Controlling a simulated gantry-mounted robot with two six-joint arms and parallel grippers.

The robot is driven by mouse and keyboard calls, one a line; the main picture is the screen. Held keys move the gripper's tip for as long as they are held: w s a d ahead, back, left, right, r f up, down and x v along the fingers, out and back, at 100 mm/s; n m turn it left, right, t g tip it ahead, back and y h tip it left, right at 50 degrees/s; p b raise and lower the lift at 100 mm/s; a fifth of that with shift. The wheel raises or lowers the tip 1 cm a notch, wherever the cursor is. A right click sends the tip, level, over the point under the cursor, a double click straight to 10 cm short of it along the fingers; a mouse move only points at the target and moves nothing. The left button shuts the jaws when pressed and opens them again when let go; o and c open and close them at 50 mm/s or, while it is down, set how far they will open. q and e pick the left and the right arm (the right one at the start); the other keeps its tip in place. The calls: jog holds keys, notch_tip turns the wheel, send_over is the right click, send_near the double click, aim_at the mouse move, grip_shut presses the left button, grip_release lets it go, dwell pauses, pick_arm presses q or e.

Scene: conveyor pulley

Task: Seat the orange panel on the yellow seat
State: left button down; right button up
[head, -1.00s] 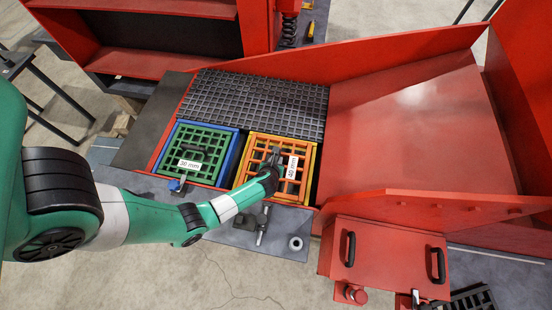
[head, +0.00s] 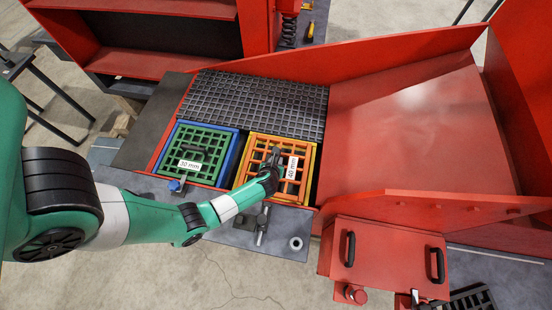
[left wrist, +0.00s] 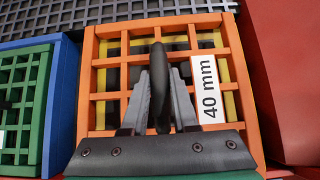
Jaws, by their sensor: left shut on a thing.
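The orange panel (head: 259,151) is a square grid with a white "40 mm" label, and it also shows in the left wrist view (left wrist: 233,112). It lies over the yellow seat (head: 314,163), whose edge shows at the right. Yellow also shows through the panel's openings in the left wrist view (left wrist: 115,46). I cannot tell whether the panel rests fully down. My left gripper (head: 275,155) is over the middle of the panel, shut on its dark handle (left wrist: 158,80). The gripper body hides the panel's near edge. My right gripper is not in view.
A green grid panel (head: 196,139) marked "30 mm" sits in a blue frame (head: 233,152) just left. A black grid (head: 258,102) lies behind. Red chute walls (head: 400,130) rise at the right. A grey ledge (head: 275,240) with a metal ring (head: 296,243) is in front.

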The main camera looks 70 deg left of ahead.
pick_arm(q)
jog(key=shift+f+b, duration=0.9)
jog(key=shift+f, duration=0.05)
dwell(0.8)
dwell(0.8)
jog(key=shift+f, duration=0.45)
dwell(0.6)
jog(key=c, duration=0.6)
grip_release()
jog(key=shift+f, duration=0.15)
jog(key=p+v, duration=0.4)
jog(key=v, duration=0.7)
jog(key=shift+d+r, duration=0.15)
jog(key=shift+r, duration=0.2)
